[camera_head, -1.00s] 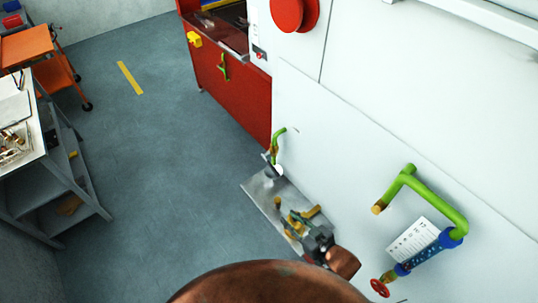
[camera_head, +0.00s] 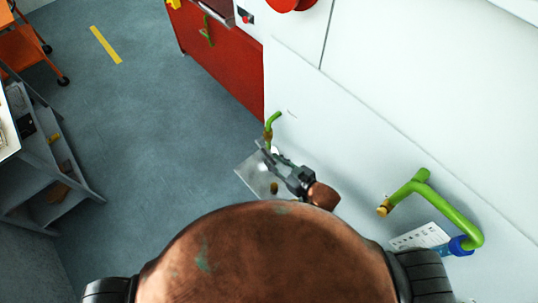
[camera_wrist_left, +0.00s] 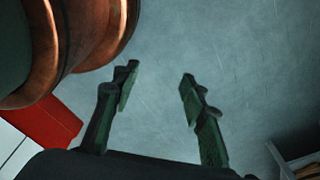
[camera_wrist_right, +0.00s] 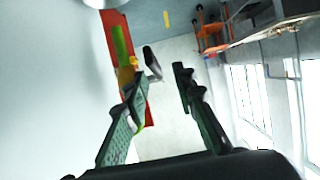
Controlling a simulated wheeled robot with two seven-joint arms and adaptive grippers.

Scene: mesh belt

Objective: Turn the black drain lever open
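The black drain lever (camera_wrist_right: 152,62) is a short dark handle beside a brass valve body (camera_wrist_right: 127,74) on a green pipe (camera_wrist_right: 121,45) in the right wrist view. My right gripper (camera_wrist_right: 155,72) is open, and the lever shows between its fingertips, slightly beyond them; I cannot tell whether they touch. In the head view my right gripper (camera_head: 268,157) is just below the small green drain pipe (camera_head: 270,124) on the white wall; the lever is hard to separate from the fingers there. My left gripper (camera_wrist_left: 160,75) is open and empty, over grey floor.
A metal plate (camera_head: 252,176) lies below my right gripper. A larger green pipe (camera_head: 445,203) with a blue fitting stands out from the white wall (camera_head: 370,120) at right. A red cabinet (camera_head: 225,70) is beyond.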

